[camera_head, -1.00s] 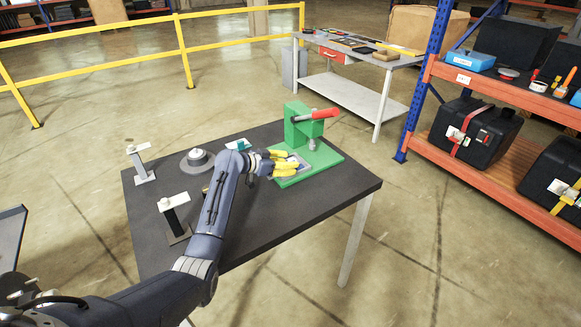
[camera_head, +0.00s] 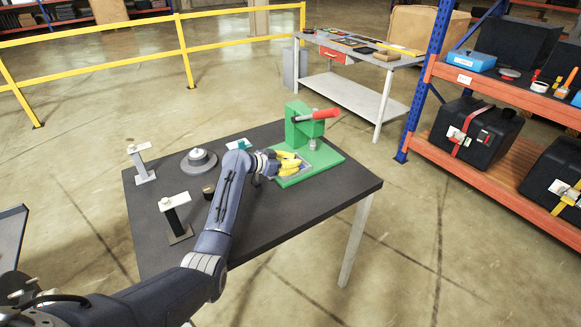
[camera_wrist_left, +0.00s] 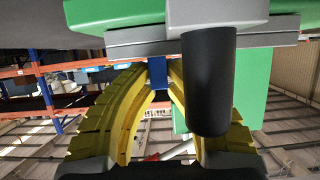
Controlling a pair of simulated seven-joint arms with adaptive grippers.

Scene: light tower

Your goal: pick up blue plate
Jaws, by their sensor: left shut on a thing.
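My left gripper (camera_head: 287,163), with yellow fingers, reaches over the green press (camera_head: 300,128) on the black table. In the wrist view its fingertips (camera_wrist_left: 158,75) are shut on a small blue piece, which I take to be the blue plate (camera_wrist_left: 157,72). The piece lies against the grey plates (camera_wrist_left: 140,42) of the press. A black cylinder (camera_wrist_left: 208,85) hangs close in front of one finger. In the head view the fingers hide most of what they hold. My right gripper is not in view.
On the black table (camera_head: 240,225) stand two T-shaped stands (camera_head: 141,165) (camera_head: 176,216), a round grey base (camera_head: 199,161) and a small teal item (camera_head: 238,144). The table's front right is clear.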

